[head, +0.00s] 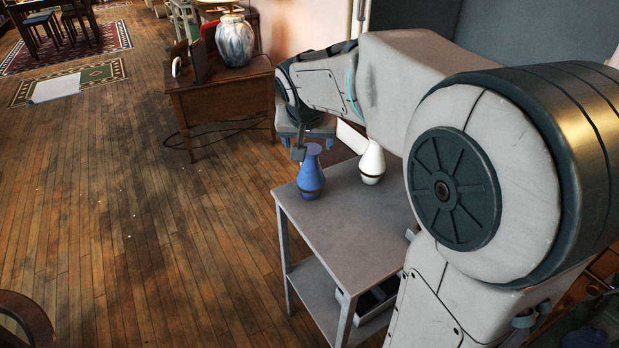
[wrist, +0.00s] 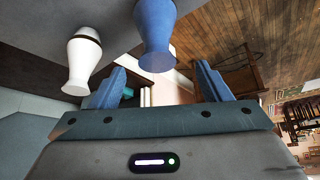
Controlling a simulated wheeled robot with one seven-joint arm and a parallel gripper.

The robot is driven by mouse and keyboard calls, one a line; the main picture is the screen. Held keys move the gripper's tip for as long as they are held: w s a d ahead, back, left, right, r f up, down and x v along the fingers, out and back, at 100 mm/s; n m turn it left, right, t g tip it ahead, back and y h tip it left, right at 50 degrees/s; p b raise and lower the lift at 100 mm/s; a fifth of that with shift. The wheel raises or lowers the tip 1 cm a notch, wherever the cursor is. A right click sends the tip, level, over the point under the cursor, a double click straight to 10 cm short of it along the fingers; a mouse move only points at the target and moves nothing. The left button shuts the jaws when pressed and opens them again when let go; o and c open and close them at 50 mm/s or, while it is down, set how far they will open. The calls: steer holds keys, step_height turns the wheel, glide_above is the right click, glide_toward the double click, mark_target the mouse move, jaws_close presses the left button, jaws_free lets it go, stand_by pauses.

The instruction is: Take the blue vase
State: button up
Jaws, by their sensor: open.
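My gripper (head: 305,145) is open and empty, just behind and above the vase's top in the head view. Both blue fingers show in the wrist view (wrist: 160,72), apart from each other.
A wooden side table (head: 235,105) with a marbled lamp base (head: 235,42) stands behind.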

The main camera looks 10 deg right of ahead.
mark_target(316, 147)
steer(key=x, duration=0.5)
steer(key=b+x, duration=0.1)
steer(key=x, duration=0.3)
steer(key=shift+w+d+f+b, duration=0.2)
steer(key=shift+d+f+b, duration=0.1)
steer(key=c, duration=1.2)
steer(key=shift+o, duration=0.2)
steer(key=shift+r, duration=0.15)
steer(key=shift+r, duration=0.55)
steer(key=r, duration=0.1)
steer(key=r+p, duration=0.1)
steer(key=d+r, duration=0.1)
steer(key=shift+s+r, duration=0.25)
steer(key=shift+r, duration=0.15)
steer(key=s+d+r+p, duration=0.1)
steer(key=s+d+r, duration=0.1)
steer(key=d, duration=0.3)
steer(key=s+d+r+p, duration=0.1)
steer(key=d+r, duration=0.3)
steer(key=d, duration=0.1)
steer(key=shift+s, duration=0.4)
